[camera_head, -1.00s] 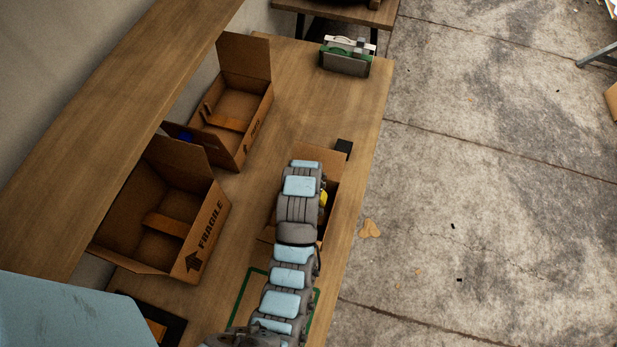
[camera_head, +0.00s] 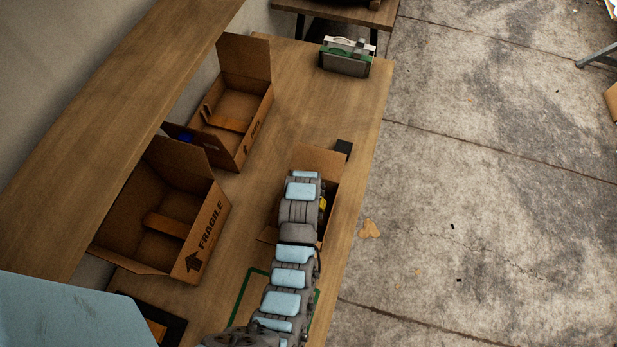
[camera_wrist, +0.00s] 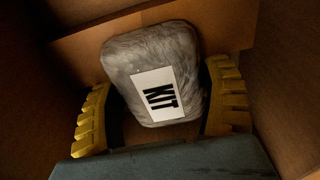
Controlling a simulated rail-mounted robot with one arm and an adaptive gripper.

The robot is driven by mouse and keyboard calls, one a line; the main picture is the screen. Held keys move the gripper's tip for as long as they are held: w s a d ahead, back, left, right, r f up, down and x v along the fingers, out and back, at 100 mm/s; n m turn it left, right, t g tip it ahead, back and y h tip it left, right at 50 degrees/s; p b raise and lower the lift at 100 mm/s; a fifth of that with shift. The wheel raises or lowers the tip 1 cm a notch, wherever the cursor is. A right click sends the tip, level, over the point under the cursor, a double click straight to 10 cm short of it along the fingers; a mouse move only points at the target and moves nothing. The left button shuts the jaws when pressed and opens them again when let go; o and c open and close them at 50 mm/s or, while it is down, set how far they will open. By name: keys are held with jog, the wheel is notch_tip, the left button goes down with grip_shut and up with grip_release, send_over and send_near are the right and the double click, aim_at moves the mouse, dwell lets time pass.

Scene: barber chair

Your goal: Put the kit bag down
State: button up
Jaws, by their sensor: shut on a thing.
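The kit bag (camera_wrist: 150,62) is a grey, mottled pouch with a white label reading KIT. It shows in the wrist view between the yellow ridged fingers of my gripper (camera_wrist: 160,105), which is shut on it. Cardboard walls surround the bag and fingers. In the head view, my gripper (camera_head: 322,203) is mostly hidden by my arm, with a bit of yellow showing inside an open cardboard box (camera_head: 322,160) near the table's right edge. The bag is hidden there. I cannot tell whether the bag touches the box floor.
Two open cardboard boxes stand on the left, one marked FRAGILE (camera_head: 207,238) and one farther back (camera_head: 240,105). A grey and green case (camera_head: 345,58) sits at the far end. A small black block (camera_head: 344,147) lies beside the box. The table (camera_head: 300,100) is clear behind it.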

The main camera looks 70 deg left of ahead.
jog(key=o, duration=1.1)
jog(key=shift+o, duration=0.2)
jog(key=r, duration=0.3)
jog(key=r+p, duration=0.1)
jog(key=r, duration=0.3)
jog(key=d+r, duration=0.1)
jog(key=r, duration=0.2)
jog(key=shift+s+d+r, duration=0.1)
jog(key=shift+s+r, duration=0.2)
jog(key=shift+s, duration=0.1)
jog(key=shift+s+d+r+p, duration=0.1)
jog(key=shift+r+p, duration=0.7)
jog(key=shift+p, duration=0.1)
